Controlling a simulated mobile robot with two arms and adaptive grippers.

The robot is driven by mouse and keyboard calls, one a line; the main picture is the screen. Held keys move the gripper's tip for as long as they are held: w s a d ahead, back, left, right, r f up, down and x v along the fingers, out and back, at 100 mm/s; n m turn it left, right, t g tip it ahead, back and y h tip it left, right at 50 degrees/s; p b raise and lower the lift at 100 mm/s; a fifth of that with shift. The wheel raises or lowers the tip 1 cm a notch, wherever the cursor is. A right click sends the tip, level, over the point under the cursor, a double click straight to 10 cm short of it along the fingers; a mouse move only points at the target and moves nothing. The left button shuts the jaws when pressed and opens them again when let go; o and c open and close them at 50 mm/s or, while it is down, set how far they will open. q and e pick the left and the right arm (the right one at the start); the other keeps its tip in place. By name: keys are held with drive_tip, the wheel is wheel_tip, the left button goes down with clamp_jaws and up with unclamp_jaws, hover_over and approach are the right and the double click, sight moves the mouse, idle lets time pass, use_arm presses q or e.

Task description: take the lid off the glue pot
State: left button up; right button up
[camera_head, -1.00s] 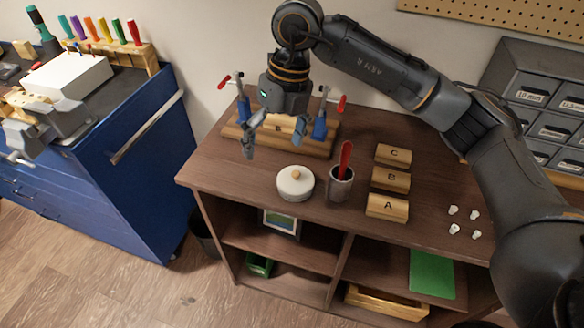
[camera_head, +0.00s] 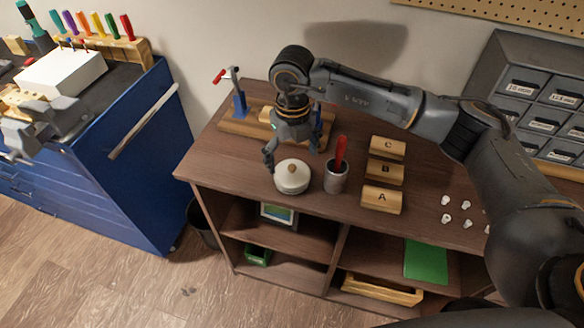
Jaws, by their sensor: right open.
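The glue pot (camera_head: 292,182) is a round white pot with its lid on. The lid has a small wooden knob (camera_head: 292,168) on top. It stands upright near the front edge of the brown wooden bench (camera_head: 235,165). My right gripper (camera_head: 290,155) is open just behind and above the pot, pointing down. One finger is at the pot's left rear, the other toward its right rear. I cannot tell whether either touches the pot. Nothing is between the fingers that I can see. My left gripper is not in view.
A grey cup (camera_head: 336,181) with a red-handled tool stands close right of the pot. Wooden blocks A (camera_head: 382,200), B (camera_head: 384,174) and C (camera_head: 387,148) lie farther right, with several small white pieces beyond. A clamp jig (camera_head: 240,125) is behind the gripper.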

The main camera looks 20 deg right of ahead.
sight(292, 170)
drive_tip(key=shift+f, duration=1.35)
drive_tip(key=shift+s, duration=0.1)
clamp_jaws()
